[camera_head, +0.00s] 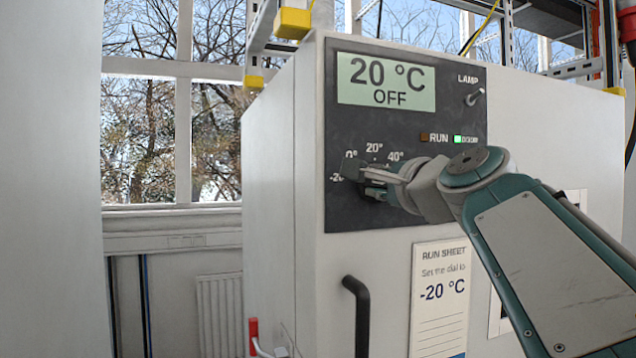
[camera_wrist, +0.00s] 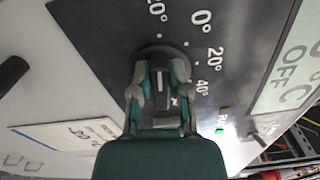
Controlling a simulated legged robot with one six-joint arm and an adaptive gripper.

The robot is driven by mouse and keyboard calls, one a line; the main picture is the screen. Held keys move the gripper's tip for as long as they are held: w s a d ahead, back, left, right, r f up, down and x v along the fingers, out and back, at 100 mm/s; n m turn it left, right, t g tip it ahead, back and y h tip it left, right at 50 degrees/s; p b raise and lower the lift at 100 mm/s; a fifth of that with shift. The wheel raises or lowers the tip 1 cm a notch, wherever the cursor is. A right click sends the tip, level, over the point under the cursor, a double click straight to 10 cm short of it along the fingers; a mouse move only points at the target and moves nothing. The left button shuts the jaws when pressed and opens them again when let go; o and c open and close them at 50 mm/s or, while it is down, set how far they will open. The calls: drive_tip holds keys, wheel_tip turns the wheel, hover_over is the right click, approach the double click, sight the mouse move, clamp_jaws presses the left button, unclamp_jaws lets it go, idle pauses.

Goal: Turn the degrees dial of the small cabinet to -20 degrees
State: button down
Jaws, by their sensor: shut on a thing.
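The small cabinet (camera_head: 268,190) has a dark panel with a display (camera_head: 386,82) reading 20 °C OFF. Below it is a degrees scale with marks for -20, 0, 20 and 40. My gripper (camera_head: 372,183) reaches the panel from the right and is shut on the dial, largely hiding it in the head view. In the wrist view the fingers of my gripper (camera_wrist: 160,78) sit on either side of the dial (camera_wrist: 160,52). A pale line shows on the knob between them, running up-down in that picture. Which mark it points to exactly is hard to tell.
A run sheet (camera_head: 440,295) says to set the dial to -20 °C. A black handle (camera_head: 357,312) stands out below the dial. The lamp switch (camera_head: 474,97) is at the panel's upper right. A green door light (camera_head: 460,139) is lit; the run light (camera_head: 424,138) is dark.

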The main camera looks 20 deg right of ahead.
sight(366, 121)
drive_tip(key=shift+w+f, duration=0.1)
drive_tip(key=shift+f, duration=0.15)
drive_tip(key=c, duration=0.6)
unclamp_jaws()
drive_tip(key=shift+a+r, duration=0.1)
drive_tip(key=shift+r, duration=4.95)
